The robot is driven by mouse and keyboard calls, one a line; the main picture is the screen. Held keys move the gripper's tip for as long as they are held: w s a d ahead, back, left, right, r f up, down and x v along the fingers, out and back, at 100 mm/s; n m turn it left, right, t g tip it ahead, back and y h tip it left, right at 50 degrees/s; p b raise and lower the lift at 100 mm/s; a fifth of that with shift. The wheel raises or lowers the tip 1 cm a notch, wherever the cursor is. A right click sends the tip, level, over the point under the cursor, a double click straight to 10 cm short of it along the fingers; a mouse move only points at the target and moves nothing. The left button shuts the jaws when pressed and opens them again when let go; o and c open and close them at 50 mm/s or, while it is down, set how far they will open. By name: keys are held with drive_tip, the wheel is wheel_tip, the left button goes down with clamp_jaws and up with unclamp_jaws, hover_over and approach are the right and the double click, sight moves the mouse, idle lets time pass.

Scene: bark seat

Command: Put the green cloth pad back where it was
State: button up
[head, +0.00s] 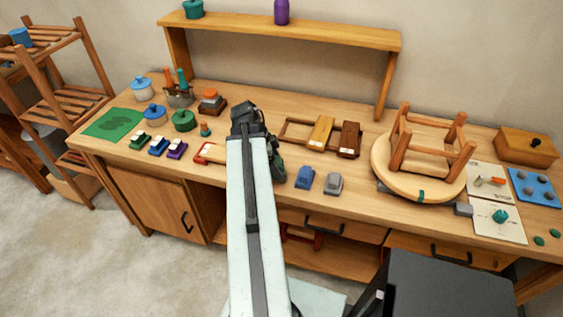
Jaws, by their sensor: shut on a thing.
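My gripper (277,168) is beyond my arm, low over the middle of the bench, and partly hidden by the arm. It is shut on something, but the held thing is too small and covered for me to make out. Small round green pads (540,240) lie at the bench's right end. I cannot tell whether either is the pad meant. An upside-down wooden stool (414,178) rests at the right, with a teal mark on its seat edge.
The bench (350,196) holds several blocks and brushes left of my arm, and a blue block (305,177) and grey block (334,183) right of it. White cards (498,222) and a blue tray (535,187) stand at the right. A raised shelf (300,35) spans the back.

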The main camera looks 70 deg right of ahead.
wheel_tip(320, 180, down, 2)
drive_tip(key=shift+f+b, duration=0.1)
drive_tip(key=shift+b, duration=0.25)
drive_tip(key=shift+r, duration=0.25)
drive_tip(key=shift+f, duration=0.2)
drive_tip(key=o, duration=1.4)
drive_tip(key=shift+o, duration=0.2)
drive_tip(key=shift+r, duration=0.15)
